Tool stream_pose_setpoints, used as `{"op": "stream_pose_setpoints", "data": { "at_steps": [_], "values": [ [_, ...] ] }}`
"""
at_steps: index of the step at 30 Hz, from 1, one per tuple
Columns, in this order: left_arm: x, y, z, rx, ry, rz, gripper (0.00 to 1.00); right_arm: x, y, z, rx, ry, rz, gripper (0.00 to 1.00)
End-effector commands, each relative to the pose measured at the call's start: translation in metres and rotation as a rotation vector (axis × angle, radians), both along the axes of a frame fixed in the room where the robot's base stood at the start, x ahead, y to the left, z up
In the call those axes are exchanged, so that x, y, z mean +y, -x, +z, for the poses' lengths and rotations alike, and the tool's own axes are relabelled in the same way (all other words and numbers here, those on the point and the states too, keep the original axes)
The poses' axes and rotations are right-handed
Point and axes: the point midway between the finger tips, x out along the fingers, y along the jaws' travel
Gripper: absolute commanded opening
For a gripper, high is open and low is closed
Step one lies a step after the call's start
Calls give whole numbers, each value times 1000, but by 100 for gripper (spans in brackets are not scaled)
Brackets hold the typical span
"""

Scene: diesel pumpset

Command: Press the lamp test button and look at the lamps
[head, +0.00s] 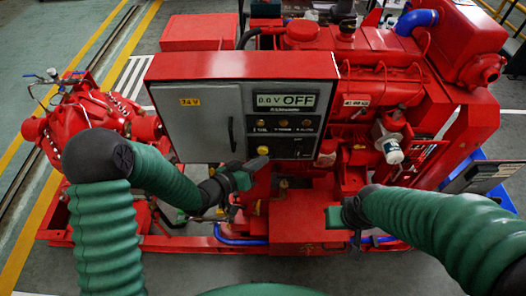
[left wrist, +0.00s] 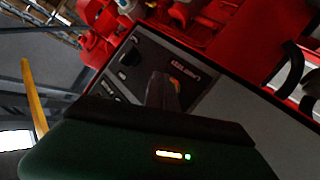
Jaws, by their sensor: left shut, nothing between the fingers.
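The control panel (head: 190,130) is a grey box on the red pumpset, with a display (head: 285,102) reading "0.0 V OFF". Below the display is a row of small round amber lamps or buttons (head: 283,123) with labels too small to read. A yellow knob (head: 262,150) sits lower on the dark panel face. I cannot tell which part is the lamp test button. My left gripper (head: 247,172) is shut and empty, just below the yellow knob. In the left wrist view its fingers (left wrist: 162,93) overlap the dark panel face; contact cannot be told. My right gripper (head: 345,215) is lower right, its jaws unclear.
A black door handle (head: 231,133) stands out left of the display. Red pipework and a white filter (head: 392,150) are to the right. A red base frame (head: 300,228) runs below the panel.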

Motion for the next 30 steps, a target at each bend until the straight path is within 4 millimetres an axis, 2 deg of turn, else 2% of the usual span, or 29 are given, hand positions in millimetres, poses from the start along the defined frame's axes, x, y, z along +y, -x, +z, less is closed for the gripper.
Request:
{"op": "stream_pose_setpoints", "data": {
  "at_steps": [30],
  "values": [
    [0,-11,1,-1,1,0,0,0,0,1,0,0,0,33]
  ]
}}
